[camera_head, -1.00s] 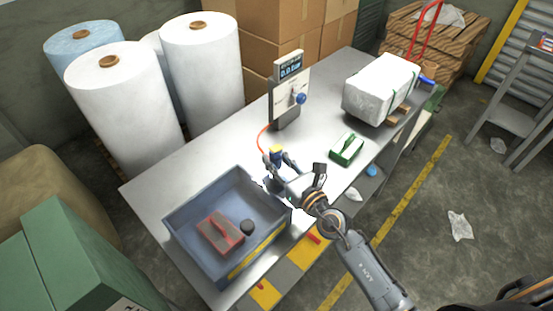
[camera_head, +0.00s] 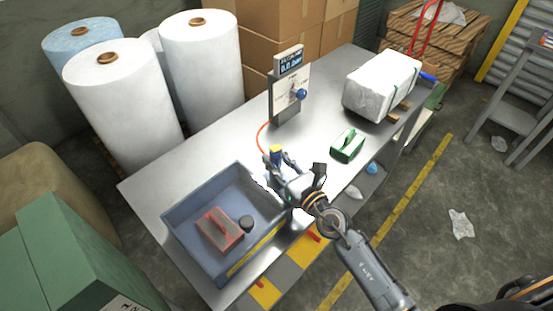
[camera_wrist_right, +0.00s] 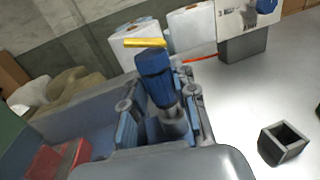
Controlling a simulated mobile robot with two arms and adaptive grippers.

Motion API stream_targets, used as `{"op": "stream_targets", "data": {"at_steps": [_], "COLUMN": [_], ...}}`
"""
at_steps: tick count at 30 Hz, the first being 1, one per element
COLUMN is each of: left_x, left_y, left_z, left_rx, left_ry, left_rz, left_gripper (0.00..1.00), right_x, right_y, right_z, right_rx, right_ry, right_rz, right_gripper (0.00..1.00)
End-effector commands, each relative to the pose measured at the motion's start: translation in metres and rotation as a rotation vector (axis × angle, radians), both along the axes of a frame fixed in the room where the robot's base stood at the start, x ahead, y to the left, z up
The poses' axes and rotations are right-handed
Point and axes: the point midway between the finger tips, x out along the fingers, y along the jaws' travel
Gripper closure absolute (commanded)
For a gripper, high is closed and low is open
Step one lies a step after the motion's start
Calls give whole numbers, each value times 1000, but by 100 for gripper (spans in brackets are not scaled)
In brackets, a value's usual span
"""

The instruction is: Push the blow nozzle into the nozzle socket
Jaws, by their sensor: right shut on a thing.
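My right gripper (camera_head: 272,181) is above the table near the grey-blue bin's right end. It is shut on the blow nozzle (camera_head: 277,157), which is blue with a yellow top. In the right wrist view the blow nozzle (camera_wrist_right: 155,78) stands up, slightly tilted, between the fingers (camera_wrist_right: 162,118); its lower end is hidden among them. A small dark square holder with an open top, seemingly the nozzle socket (camera_wrist_right: 272,152), is on the table to the right of the gripper, apart from the nozzle. My left gripper is not in view.
A gauge panel (camera_head: 289,92) with an orange hose (camera_head: 262,136) stands behind the gripper. A green tool (camera_head: 347,145) and wrapped white bale (camera_head: 381,86) lie to the right.

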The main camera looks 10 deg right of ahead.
Motion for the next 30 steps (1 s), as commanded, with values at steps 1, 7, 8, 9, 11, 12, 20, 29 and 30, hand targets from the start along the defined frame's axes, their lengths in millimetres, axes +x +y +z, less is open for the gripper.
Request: {"op": "stream_targets", "data": {"at_steps": [1,7,8,9,11,12,20,29,30], "left_x": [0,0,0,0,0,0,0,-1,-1], "left_y": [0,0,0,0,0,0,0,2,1], "left_z": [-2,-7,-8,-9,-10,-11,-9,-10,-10], "left_rx": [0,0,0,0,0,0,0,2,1], "left_ry": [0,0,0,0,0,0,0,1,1], "left_rz": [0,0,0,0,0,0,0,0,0], "left_gripper": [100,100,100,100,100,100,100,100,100], "right_x": [0,0,0,0,0,0,0,-9,-14], "right_y": [0,0,0,0,0,0,0,-3,-6], "right_z": [-2,-7,-8,-9,-11,-12,-11,-14,-14], "right_rx": [0,0,0,0,0,0,-1,-5,-6], "right_ry": [-1,-1,-1,-1,-1,0,2,7,6], "right_rz": [0,0,0,0,0,0,1,2,2], "right_gripper": [100,100,100,100,100,100,46,46,46]}}
